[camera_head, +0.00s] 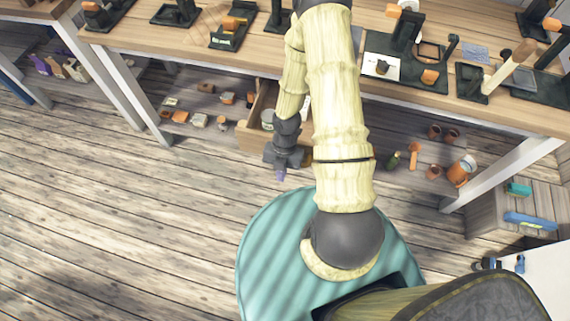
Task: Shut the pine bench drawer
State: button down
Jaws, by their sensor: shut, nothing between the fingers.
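The pine bench drawer (253,136) is a light wooden drawer under the workbench, left of my arm. It stands pulled out from the bench, with a pale round item (267,118) inside. My arm hides its right part. My gripper (281,174) is dark with a purple tip, points downward and is shut and empty. It is just in front of the drawer's right end in the picture. I cannot tell whether it touches the drawer front.
The long workbench (215,55) carries several black tool stands. A low shelf (188,131) under it holds pots and small items. A grey cabinet (483,212) stands at the right. The plank floor (130,220) at the left is clear.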

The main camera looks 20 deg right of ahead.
jog(key=shift+w+d+r+p, duration=0.1)
jog(key=shift+w+d+p, duration=0.25)
jog(key=shift+w+d, duration=0.35)
jog(key=shift+w+d+r+p, duration=0.1)
jog(key=shift+w+d+p, duration=0.3)
jog(key=shift+w, duration=0.4)
